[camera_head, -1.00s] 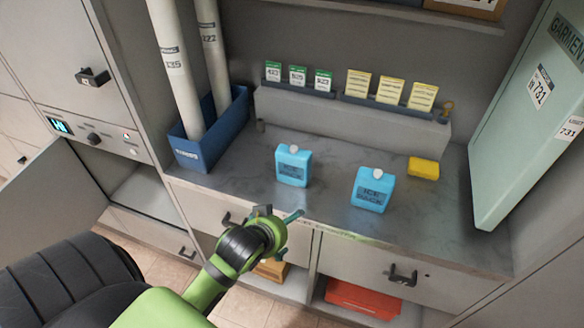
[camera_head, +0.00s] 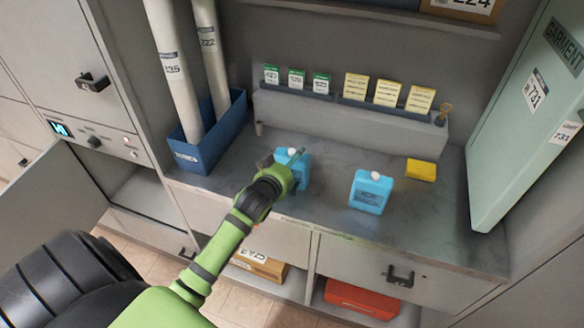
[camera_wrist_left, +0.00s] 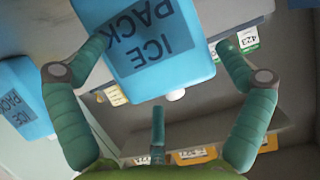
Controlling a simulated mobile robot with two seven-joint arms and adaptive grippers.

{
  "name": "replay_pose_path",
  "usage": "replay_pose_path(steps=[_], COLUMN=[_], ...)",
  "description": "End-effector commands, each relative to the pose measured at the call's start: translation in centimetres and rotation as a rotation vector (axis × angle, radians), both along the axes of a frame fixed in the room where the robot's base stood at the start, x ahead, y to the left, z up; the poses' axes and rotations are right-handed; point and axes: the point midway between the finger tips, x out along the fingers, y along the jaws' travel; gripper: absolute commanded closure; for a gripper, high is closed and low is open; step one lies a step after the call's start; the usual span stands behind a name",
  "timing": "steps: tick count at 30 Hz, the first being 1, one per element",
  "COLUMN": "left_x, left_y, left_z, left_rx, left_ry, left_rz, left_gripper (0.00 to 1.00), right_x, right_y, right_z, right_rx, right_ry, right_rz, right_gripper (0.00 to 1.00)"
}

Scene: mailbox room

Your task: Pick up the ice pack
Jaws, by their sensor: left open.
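Two light-blue ice packs with white caps stand upright on the grey counter. The left ice pack (camera_head: 303,171) is partly hidden behind my left gripper (camera_head: 286,160) in the head view. In the left wrist view this ice pack (camera_wrist_left: 150,45) appears upside down between the spread fingers of my left gripper (camera_wrist_left: 155,75). The gripper is open; whether a finger touches the pack I cannot tell. The right ice pack (camera_head: 371,191) stands apart, to the right; it also shows at the left edge of the wrist view (camera_wrist_left: 22,95). My right gripper is not in view.
A yellow block (camera_head: 421,170) lies right of the packs. A blue bin (camera_head: 205,156) with tall tubes stands at left. A ledge (camera_head: 350,124) with green and yellow cards runs behind. A pale green garment box (camera_head: 520,120) leans at right. The counter's front right is clear.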

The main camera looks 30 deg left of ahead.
Motion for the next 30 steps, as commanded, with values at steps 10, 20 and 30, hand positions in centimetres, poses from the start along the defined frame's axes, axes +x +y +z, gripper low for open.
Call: replay_pose_path(steps=[10,20,30], left_x=[0.2,0.3,0.3], left_y=[0.1,0.0,0.0], left_z=[-0.1,-0.1,1.4], left_rx=[0.001,-0.001,-0.002], left_ry=[0.0,-0.001,-0.004], left_rz=[0.0,-0.001,-0.001], left_gripper=[0.28,0.7,0.83], right_x=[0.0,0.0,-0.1], right_y=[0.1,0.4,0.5], right_z=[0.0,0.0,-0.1], right_rx=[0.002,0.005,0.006], right_ry=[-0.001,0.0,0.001], right_rz=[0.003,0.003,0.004], right_gripper=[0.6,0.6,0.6])
